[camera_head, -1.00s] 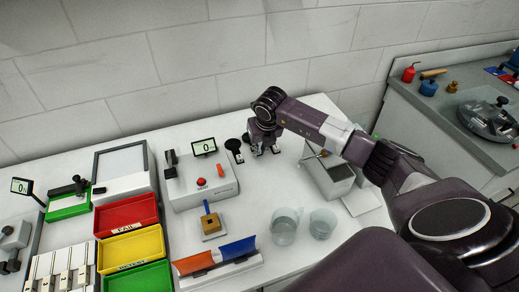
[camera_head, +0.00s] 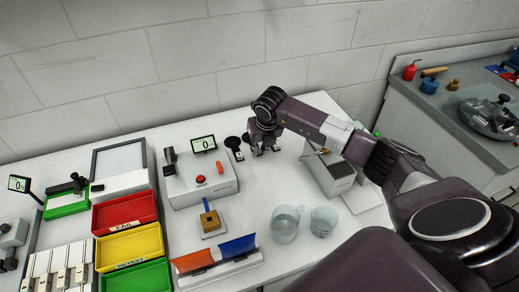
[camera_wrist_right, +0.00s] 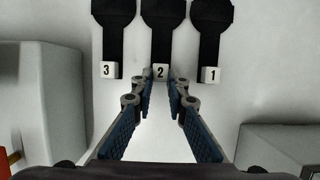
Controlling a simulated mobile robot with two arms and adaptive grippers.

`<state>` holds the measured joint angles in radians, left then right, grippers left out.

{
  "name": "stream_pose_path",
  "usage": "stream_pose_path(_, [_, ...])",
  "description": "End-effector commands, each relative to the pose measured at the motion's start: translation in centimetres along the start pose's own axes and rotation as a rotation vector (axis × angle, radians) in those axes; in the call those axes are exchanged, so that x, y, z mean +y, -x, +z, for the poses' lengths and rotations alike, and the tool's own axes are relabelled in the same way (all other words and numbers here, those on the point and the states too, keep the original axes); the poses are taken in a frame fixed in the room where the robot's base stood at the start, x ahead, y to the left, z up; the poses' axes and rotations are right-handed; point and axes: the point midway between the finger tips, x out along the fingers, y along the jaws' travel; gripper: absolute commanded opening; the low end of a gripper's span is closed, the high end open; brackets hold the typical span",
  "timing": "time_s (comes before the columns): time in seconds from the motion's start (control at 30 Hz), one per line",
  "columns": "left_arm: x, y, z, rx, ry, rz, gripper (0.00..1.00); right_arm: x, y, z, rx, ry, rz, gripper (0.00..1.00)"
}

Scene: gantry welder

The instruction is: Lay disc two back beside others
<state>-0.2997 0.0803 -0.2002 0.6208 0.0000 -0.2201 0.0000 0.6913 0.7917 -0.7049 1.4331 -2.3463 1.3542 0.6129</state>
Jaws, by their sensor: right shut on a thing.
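In the right wrist view, three black discs with handles and white number tabs lie side by side. Disc three (camera_wrist_right: 113,12) is on the left, disc two (camera_wrist_right: 163,12) in the middle and disc one (camera_wrist_right: 211,18) on the right. My right gripper (camera_wrist_right: 161,78) is shut on disc two at its tab end. Disc two lines up with its neighbours, with gaps on both sides; I cannot tell whether it touches the table. In the head view my right gripper (camera_head: 263,152) hides part of the row; one black disc (camera_head: 233,142) shows to its left. My left gripper is out of view.
A grey device with a red button (camera_head: 201,180) stands left of the discs, a grey box (camera_head: 328,176) right. Two clear beakers (camera_head: 285,224) (camera_head: 323,221) stand in front. Red, yellow and green trays (camera_head: 131,245) are at left. The wall is behind.

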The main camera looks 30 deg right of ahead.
Motion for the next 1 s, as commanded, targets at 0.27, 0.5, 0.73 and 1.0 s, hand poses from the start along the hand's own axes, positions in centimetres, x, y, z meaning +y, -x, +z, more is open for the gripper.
stream_pose_path(0.27, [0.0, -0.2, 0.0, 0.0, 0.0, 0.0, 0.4, 0.0, 0.0, 0.0, 0.0, 0.0, 0.0, 0.0])
stream_pose_path(0.5, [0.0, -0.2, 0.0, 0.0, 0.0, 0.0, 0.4, 0.0, 0.0, 0.0, 0.0, 0.0, 0.0, 0.34])
stream_pose_path(0.73, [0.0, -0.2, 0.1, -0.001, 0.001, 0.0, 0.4, 0.0, 0.0, 0.0, 0.0, 0.0, 0.0, 0.34])
stream_pose_path(1.0, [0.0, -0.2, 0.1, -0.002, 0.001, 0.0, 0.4, -0.1, 2.4, 0.1, -0.004, 0.0, -0.001, 0.34])
